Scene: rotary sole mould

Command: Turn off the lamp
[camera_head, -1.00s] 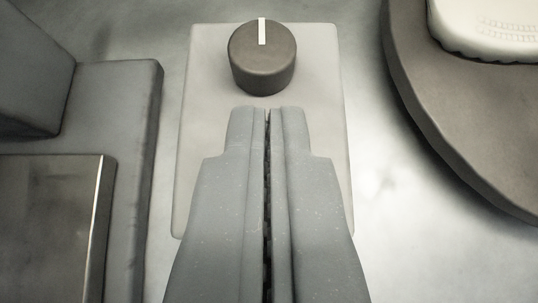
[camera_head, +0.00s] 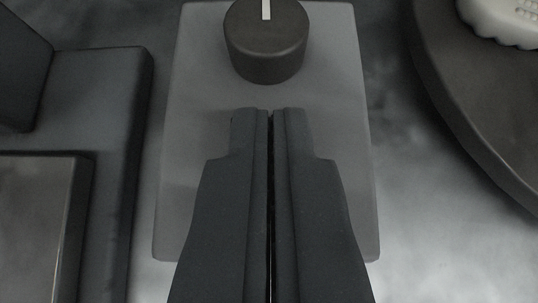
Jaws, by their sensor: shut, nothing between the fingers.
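A dark round knob (camera_head: 266,48) with a white pointer line stands on a flat grey plate (camera_head: 195,130) at the top middle of the view. The pointer line points to the top of the picture. My gripper (camera_head: 270,112) is shut with nothing in it, over the plate and just below the knob in the picture. A gap shows between the fingertips and the knob. The lamp itself is not in view; the scene is dimly lit.
A dark stepped block (camera_head: 112,120) with a metal-topped part (camera_head: 35,230) stands at the left. A dark round disc (camera_head: 450,90) bearing a pale moulded piece (camera_head: 500,20) is at the upper right. Bare surface (camera_head: 430,240) shows at the lower right.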

